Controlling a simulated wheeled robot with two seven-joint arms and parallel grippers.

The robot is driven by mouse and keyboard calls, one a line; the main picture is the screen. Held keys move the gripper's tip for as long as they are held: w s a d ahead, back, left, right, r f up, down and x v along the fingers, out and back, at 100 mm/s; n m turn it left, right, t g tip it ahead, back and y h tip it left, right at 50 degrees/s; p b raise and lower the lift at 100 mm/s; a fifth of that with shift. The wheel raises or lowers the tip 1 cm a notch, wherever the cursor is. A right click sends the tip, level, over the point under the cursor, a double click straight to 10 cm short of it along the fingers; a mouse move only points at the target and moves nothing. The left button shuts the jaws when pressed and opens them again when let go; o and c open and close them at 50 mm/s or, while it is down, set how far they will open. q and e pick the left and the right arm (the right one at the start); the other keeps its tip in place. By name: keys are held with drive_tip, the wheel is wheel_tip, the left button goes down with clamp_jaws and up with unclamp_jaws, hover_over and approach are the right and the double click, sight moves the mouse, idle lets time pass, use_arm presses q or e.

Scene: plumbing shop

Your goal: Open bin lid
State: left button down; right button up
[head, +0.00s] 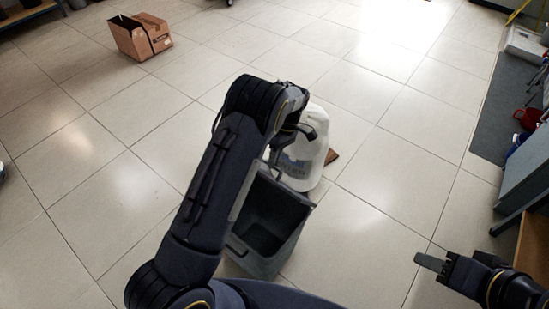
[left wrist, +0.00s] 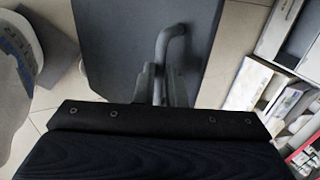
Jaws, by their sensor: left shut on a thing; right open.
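The grey bin (head: 290,247) stands on the floor at the centre of the head view, with its dark inside exposed. Its lid is raised, a thin grey panel partly behind my left arm in the head view; in the left wrist view the lid (left wrist: 105,45) is a dark flat panel with a curved bar handle (left wrist: 172,34). My left gripper (left wrist: 161,84) is shut on that handle; in the head view its fingers are mostly hidden by my wrist. My right gripper (head: 437,263) is open and empty at the lower right, away from the bin.
A cardboard box (head: 141,38) lies at the upper left. A grey bench (head: 530,165) is at the right edge. The tiled floor between is clear.

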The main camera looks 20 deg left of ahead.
use_arm(q)
drive_tip(key=shift+d+f, duration=0.1)
drive_tip(key=shift+f, duration=0.05)
drive_tip(key=c, duration=1.5)
unclamp_jaws()
drive_tip(key=shift+v, duration=3.9)
drive_tip(key=s+a+r+m+t+h+p, duration=0.2)
drive_tip(key=s+a+r+m+h+p, duration=0.15)
drive_tip(key=s+r, duration=0.55)
drive_tip(key=s+a+r+m+t+h+p, duration=0.25)
drive_tip(key=s+a+r, duration=0.2)
drive_tip(key=r, duration=0.85)
drive_tip(key=s+d+r+m+t+p, duration=0.1)
drive_tip(key=s+m+t, duration=0.1)
drive_tip(key=s, duration=0.4)
drive_tip(key=s+d+r+m+t+p, duration=0.1)
drive_tip(key=s+m+t+p, duration=0.1)
drive_tip(key=s, duration=0.5)
drive_tip(key=s+d+r+m+t+p, duration=0.1)
drive_tip(key=s+d+r+m+t, duration=0.1)
drive_tip(key=s, duration=0.4)
drive_tip(key=shift+s+d+p, duration=0.1)
drive_tip(key=shift+s+p, duration=0.05)
drive_tip(key=shift+p, duration=0.25)
